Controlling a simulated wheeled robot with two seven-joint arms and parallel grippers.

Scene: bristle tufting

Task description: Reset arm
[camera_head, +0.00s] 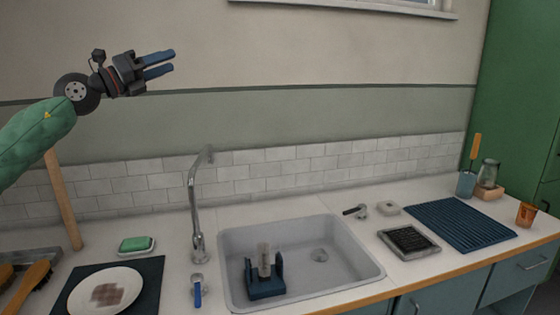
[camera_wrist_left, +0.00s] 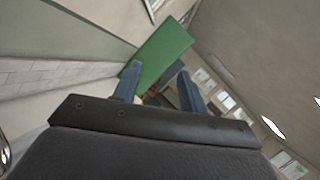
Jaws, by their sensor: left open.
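My left gripper (camera_head: 160,64) is raised high at the upper left of the head view, in front of the wall and well above the counter. Its two blue fingers point right and are apart, with nothing between them. In the left wrist view the fingers (camera_wrist_left: 158,88) are also spread and empty, with the room and a green cabinet (camera_wrist_left: 160,50) beyond them. My right gripper is in neither view.
A sink (camera_head: 300,235) holds a blue holder (camera_head: 265,288) with a pale cylinder. A faucet (camera_head: 196,205) stands left of it. A plate (camera_head: 80,295), green sponge (camera_head: 136,244) and brushes (camera_head: 30,285) lie at left. A blue mat (camera_head: 460,222) lies at right. The air around the gripper is clear.

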